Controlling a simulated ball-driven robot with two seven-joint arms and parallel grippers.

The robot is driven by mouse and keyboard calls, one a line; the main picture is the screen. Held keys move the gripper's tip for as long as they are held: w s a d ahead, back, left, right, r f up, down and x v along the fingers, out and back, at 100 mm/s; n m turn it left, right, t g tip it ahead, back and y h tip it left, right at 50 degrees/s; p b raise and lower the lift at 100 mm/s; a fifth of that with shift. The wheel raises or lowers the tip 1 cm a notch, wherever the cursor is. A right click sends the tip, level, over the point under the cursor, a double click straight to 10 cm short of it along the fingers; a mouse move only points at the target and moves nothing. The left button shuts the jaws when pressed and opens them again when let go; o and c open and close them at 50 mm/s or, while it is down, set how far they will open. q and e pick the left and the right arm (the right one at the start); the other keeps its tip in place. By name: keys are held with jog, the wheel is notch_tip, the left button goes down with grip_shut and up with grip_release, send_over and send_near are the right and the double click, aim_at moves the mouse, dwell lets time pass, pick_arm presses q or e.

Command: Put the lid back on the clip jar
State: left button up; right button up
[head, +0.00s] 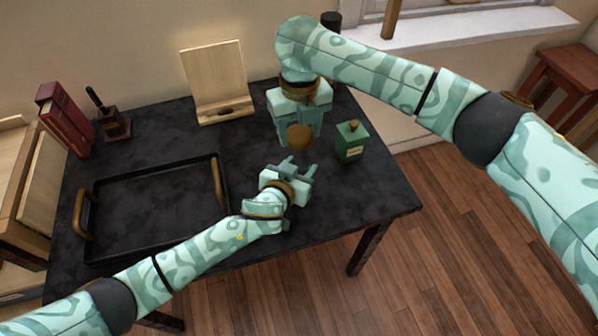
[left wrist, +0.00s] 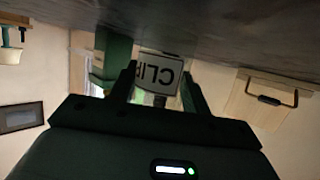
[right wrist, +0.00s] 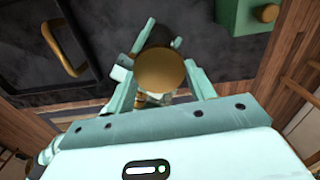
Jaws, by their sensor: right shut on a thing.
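The clip jar (left wrist: 160,72) shows in the left wrist view as a white label reading "CLIP", upside down, between and beyond my left fingers. In the head view I cannot make it out behind the lid and grippers. The round brown lid (head: 300,137) is in my right gripper (head: 297,135), which is shut on it and points down. The lid also fills the gap between the fingers in the right wrist view (right wrist: 161,70). My left gripper (head: 301,167) is open, low over the table just in front of the lid. I cannot tell whether the lid touches the jar.
A black tray (head: 160,168) with brass handles lies left. A wooden stand (head: 216,80), a small dark stamp holder (head: 114,122) and red books (head: 66,122) are at the back. The table's right front is bare.

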send_over(299, 155)
jog(key=s, duration=0.3)
jog(key=shift+w+f, duration=0.15)
jog(key=shift+f, duration=2.3)
jog(key=shift+f, duration=0.1)
jog(key=shift+f, duration=0.8)
jog(key=shift+f, duration=0.55)
